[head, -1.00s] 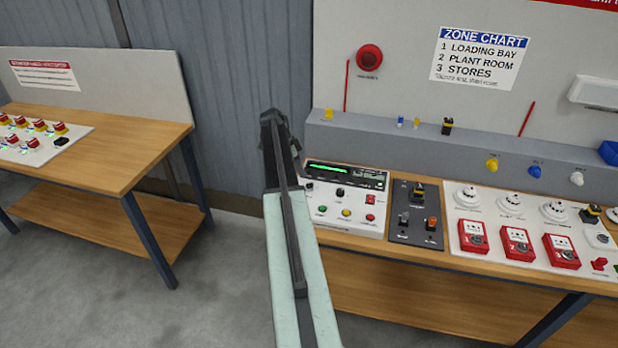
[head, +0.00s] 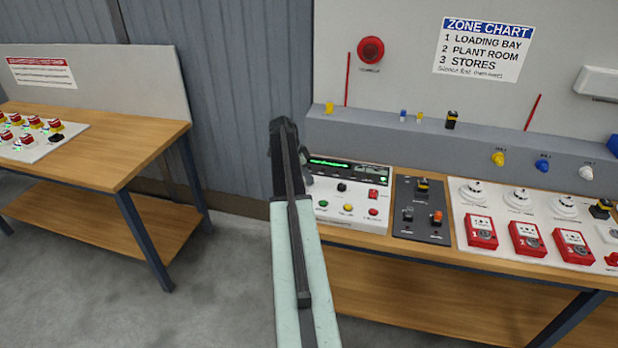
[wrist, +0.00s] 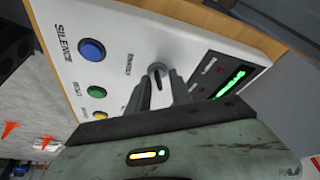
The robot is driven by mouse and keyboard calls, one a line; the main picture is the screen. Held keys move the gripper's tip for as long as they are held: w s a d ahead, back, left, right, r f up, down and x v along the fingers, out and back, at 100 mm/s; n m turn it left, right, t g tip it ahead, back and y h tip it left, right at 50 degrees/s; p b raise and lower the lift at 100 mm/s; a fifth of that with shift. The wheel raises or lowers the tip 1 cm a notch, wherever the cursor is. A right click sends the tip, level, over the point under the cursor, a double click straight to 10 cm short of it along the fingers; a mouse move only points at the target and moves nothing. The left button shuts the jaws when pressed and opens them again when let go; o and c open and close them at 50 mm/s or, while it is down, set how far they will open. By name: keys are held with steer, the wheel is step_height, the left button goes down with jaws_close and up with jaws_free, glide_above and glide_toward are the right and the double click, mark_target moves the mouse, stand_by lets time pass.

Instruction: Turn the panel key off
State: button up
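The white control panel (head: 347,206) stands on the bench with its green display lit. In the wrist view its face (wrist: 95,25) shows a blue button labelled SILENCE, a green button and a yellow one. In the head view my arm hides the key and the fingertips.
Right of the panel are a dark switch plate (head: 421,210) and a white board (head: 507,222) with red call points and detectors. A grey ledge (head: 350,130) runs behind. Another bench (head: 140,158) stands at the left, with open floor (head: 90,290) before it.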

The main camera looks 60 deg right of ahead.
jaws_close()
steer(key=shift+w+d+r, duration=0.15)
steer(key=shift+d, duration=0.15)
steer(key=shift+a, duration=0.15)
steer(key=shift+a+n, duration=0.15)
steer(key=shift+n, duration=0.15)
steer(key=n, duration=0.1)
steer(key=n+t, duration=0.1)
steer(key=n+h, duration=0.1)
steer(key=shift+s+a+n, duration=0.15)
steer(key=shift+s+n, duration=0.1)
steer(key=shift+n, duration=0.05)
steer(key=n+t, duration=0.2)
steer(key=n, duration=0.2)
steer(key=shift+s, duration=0.1)
steer(key=shift+n+t, duration=0.7)
steer(key=shift+n, duration=1.3)
